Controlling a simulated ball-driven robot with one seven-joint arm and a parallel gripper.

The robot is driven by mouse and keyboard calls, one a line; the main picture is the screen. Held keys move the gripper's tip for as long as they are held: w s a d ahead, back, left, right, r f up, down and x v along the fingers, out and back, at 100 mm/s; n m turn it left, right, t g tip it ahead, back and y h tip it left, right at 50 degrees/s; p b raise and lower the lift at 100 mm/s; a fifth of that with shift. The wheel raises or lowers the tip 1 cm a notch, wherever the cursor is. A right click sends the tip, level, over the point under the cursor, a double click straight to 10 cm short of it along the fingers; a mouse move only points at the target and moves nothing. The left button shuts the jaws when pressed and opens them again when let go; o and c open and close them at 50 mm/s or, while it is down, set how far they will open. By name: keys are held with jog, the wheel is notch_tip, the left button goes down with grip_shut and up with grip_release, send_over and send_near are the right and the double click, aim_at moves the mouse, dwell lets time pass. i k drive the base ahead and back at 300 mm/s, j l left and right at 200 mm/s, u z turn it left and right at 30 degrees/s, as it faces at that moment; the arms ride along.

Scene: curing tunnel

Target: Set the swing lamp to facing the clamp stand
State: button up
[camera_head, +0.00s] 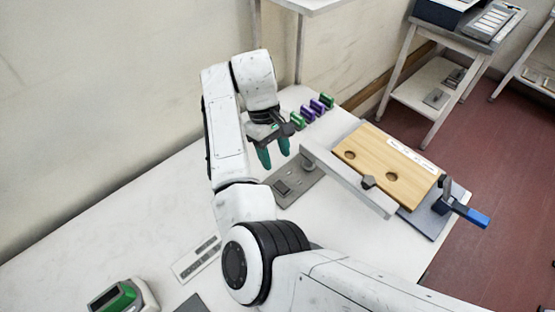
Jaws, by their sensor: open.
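What looks like the swing lamp is a long pale bar (340,177) above a grey base plate (285,192), with a dark knob (368,182) on the bar. The bar runs from beside my gripper down to the right, along the near edge of a wooden board with two holes (372,160). The board sits over a grey base with a blue-handled clamp (470,212), which looks like the clamp stand. My gripper (274,154) has green fingertips, is open and empty, and points down just left of the bar's upper end. I cannot tell whether it touches the bar.
Several green and purple blocks (307,115) stand in a row behind my gripper. A device with a green screen (122,297) and a slotted strip (197,258) lie at the front left. The white table (110,230) is clear at left. A side table (440,85) stands behind.

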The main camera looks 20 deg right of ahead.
aim_at(363, 188)
jog(key=k, duration=1)
